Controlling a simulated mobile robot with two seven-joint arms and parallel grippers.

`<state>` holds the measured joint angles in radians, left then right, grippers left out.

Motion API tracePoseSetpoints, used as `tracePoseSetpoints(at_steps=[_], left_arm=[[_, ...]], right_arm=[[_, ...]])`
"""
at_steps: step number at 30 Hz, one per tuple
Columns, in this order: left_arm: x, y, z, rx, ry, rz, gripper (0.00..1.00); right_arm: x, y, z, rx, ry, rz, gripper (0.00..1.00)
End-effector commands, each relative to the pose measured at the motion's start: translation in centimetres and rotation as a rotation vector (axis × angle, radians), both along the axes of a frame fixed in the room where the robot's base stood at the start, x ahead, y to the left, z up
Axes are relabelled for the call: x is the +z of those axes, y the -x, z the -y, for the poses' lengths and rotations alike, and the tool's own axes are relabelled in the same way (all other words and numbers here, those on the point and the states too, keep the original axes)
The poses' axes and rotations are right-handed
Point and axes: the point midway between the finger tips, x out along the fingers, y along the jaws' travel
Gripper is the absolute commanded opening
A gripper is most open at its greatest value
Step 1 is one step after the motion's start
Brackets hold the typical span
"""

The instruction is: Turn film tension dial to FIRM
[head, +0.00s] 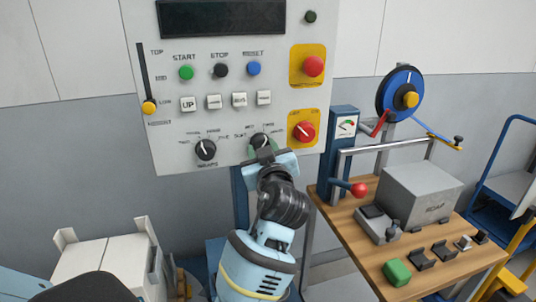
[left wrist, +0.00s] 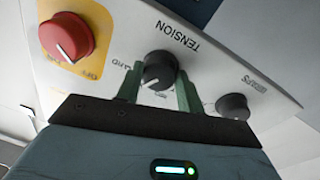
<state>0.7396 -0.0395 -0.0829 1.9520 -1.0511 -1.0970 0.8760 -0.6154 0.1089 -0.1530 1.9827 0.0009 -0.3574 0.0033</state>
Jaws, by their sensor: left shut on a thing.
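The film tension dial (head: 261,140) is a black round knob with a white pointer line, low on the grey control panel. In the left wrist view the dial (left wrist: 159,70) sits between two green fingers, below the printed word TENSION. My left gripper (head: 266,156) is shut on it, one finger on each side. In the head view the gripper covers the dial's lower part. The white line points roughly up there, and toward the lower left in the wrist view. The small position labels are too blurred to read surely. My right gripper is not in view.
A second black dial (head: 205,149), labelled WRAPS, is left of the gripper. A red rotary switch on yellow (head: 303,131) is close on the right. Above are white buttons (head: 239,99) and a red stop button (head: 313,66). A wooden workbench (head: 445,268) stands right.

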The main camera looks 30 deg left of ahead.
Motion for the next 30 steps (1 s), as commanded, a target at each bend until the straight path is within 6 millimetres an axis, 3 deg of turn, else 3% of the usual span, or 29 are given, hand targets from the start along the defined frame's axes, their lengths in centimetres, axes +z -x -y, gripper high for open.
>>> tracePoseSetpoints(at_steps=[7, 26, 27, 30], left_arm=[[-0.4, -0.1, 0.1, 0.0, 0.083, 0.094, 0.14], [0.0, 0.0, 0.1, 0.0, 0.121, 0.141, 0.14], [0.0, 0.0, 0.1, -0.001, 0.121, 0.141, 0.39], [0.0, 0.0, 0.1, -0.001, 0.12, 0.14, 0.52]], right_arm=[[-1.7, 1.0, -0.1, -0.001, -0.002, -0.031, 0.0], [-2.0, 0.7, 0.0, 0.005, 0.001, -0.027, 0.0], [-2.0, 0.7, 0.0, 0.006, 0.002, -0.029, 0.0], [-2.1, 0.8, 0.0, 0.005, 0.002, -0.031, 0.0]])
